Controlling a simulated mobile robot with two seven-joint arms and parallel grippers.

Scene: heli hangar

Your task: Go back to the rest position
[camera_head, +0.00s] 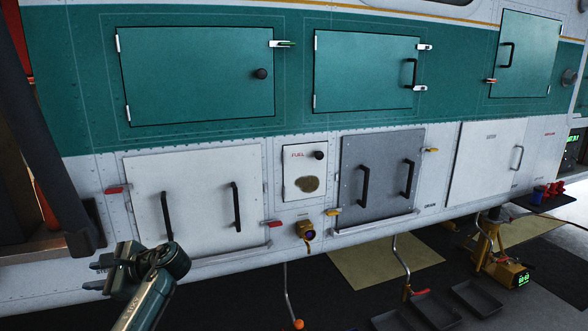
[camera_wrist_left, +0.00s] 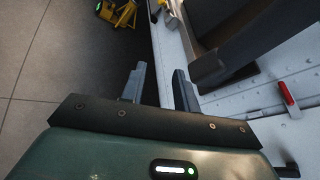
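My left gripper (camera_head: 91,276) is at the lower left of the head view, in front of the lower edge of the white and green helicopter side. Its fingers point left. In the left wrist view my left gripper (camera_wrist_left: 158,88) shows two grey fingers apart with nothing between them. It is beside the white riveted hull (camera_wrist_left: 275,95), and I cannot tell how close. My right gripper is not in view.
A large white panel (camera_head: 190,210) with two black handles is just behind my left arm. A dark strut (camera_head: 50,140) stands at the left. Grey trays (camera_head: 432,308) and a yellow device (camera_head: 507,275) are on the floor at the right.

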